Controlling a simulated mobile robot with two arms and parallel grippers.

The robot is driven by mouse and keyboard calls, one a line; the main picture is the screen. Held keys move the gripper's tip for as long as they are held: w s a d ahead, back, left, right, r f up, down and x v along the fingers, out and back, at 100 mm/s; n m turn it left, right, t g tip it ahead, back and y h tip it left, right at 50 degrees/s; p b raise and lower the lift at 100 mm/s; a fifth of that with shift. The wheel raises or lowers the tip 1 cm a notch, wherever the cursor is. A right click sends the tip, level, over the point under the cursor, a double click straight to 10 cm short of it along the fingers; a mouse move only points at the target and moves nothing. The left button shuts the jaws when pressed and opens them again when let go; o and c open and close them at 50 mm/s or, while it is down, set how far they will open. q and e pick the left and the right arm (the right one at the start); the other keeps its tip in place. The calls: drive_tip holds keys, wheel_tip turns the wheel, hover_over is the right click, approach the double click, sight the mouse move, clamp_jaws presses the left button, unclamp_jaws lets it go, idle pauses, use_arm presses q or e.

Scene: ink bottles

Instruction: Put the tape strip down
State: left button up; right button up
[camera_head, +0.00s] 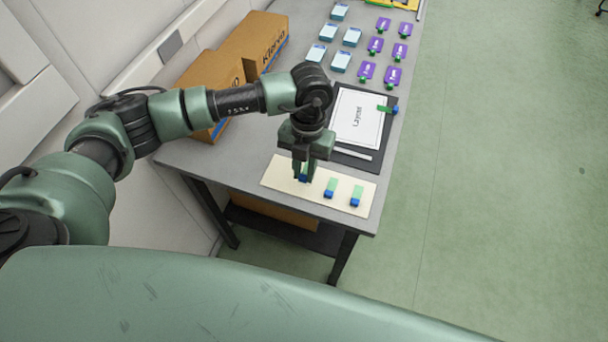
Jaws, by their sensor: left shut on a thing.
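My left gripper (304,174) points down over the left part of a cream board (275,181) near the table's front edge. It is shut on a tape strip (304,179), mostly hidden between the fingers with a bit of blue showing. I cannot tell whether this strip touches the board. Two more green tape strips with blue ends, a middle one (331,186) and a right one (356,194), lie on the board. Another green and blue strip (385,109) lies across the right edge of a white sheet (351,128) on a black mat (376,152). My right gripper is out of view.
Cardboard boxes (258,42) stand at the table's left side, behind my arm. Several light blue boxes (328,32) and several purple items (376,45) stand at the back. A pale bar (351,152) lies below the sheet. The table (228,158) is bare at front left.

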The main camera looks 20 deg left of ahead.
sight(304, 176)
use_arm(q)
wheel_tip(304, 176, down, 4)
drive_tip(key=shift+r+p, duration=0.25)
drive_tip(key=shift+p, duration=0.1)
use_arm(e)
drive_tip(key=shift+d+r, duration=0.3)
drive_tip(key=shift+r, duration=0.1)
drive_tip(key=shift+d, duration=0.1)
use_arm(q)
drive_tip(key=shift+f+b, duration=0.35)
drive_tip(key=shift+b, duration=0.05)
drive_tip(key=o, duration=0.8)
drive_tip(key=shift+o, duration=0.2)
drive_tip(key=shift+r, duration=0.1)
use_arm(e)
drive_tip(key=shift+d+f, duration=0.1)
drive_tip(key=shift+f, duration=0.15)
